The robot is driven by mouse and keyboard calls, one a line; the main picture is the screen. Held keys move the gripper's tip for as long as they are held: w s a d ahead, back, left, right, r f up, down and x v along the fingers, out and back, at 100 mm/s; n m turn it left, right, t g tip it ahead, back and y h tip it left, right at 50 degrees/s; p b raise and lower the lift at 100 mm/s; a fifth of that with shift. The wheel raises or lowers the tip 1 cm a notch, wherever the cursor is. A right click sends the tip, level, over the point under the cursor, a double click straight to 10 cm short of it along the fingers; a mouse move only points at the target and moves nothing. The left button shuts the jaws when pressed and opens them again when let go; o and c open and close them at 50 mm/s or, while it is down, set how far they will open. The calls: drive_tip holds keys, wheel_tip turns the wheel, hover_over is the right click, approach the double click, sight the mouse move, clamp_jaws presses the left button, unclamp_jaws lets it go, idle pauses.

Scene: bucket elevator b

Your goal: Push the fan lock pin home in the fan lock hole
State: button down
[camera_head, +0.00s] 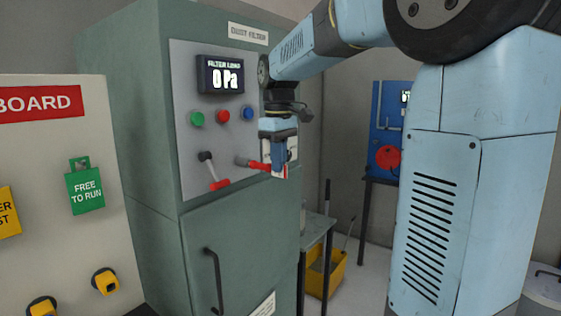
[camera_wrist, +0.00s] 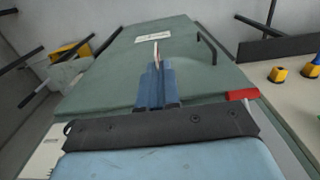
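My gripper (camera_head: 279,172) hangs fingers down at the right side of the dust filter's control panel. In the wrist view its blue fingers (camera_wrist: 156,75) look closed together. Beside the fingers in the head view is a red and white patch (camera_head: 286,173), partly hidden.
Another red-handled lever (camera_head: 214,173) points down. Above are coloured buttons (camera_head: 222,116) and a display (camera_head: 220,75) reading 0 Pa. A door handle (camera_head: 213,280) sticks out below.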

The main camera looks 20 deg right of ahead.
drive_tip(key=shift+w+a, duration=0.35)
drive_tip(key=shift+w, duration=0.05)
drive_tip(key=c, duration=1.8)
unclamp_jaws()
drive_tip(key=o, duration=0.5)
drive_tip(key=shift+r, duration=0.1)
wheel_tip(320, 180, up, 14)
drive_tip(key=shift+f, duration=0.2)
drive_tip(key=s+d+f+m+t, duration=0.1)
drive_tip(key=s+f+m+t, duration=0.1)
drive_tip(key=s+f, duration=0.5)
drive_tip(key=s+d+f+m+t, duration=0.1)
drive_tip(key=s+f+m, duration=0.1)
drive_tip(key=s+f, duration=0.5)
drive_tip(key=s+d+f+m+t, duration=0.1)
drive_tip(key=s+f+m+t, duration=0.1)
drive_tip(key=s+f, duration=0.6)
drive_tip(key=shift+s+m+t, duration=0.3)
drive_tip(key=shift+s+m, duration=0.15)
drive_tip(key=shift+m, duration=0.15)
